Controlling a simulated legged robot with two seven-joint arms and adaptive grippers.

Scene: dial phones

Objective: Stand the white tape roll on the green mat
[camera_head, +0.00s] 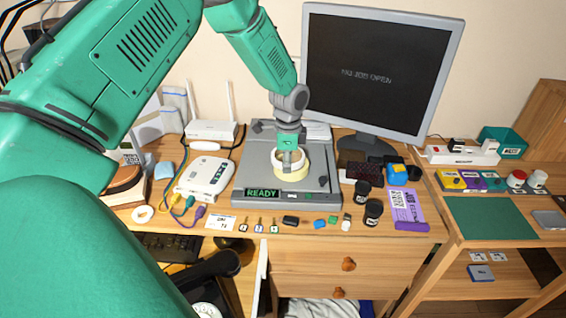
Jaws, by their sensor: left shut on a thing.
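The white tape roll (292,175), a wide cream-white ring, is at the middle of the picture, over the grey flat device (252,170). My left gripper (290,158) reaches down from above and is shut on the roll's wall. The fingers hide part of the ring. I cannot tell whether the roll touches the device under it. The green mat (490,218) lies flat and bare on the lower side table at the right. My right gripper is not in view.
A monitor (378,75) stands behind the device. Black jars (373,210) and a purple packet (407,207) lie between the device and the side table. Colored boxes (472,180) line the mat's back, and a grey case (550,220) is at its right. A white router box (205,177) is left.

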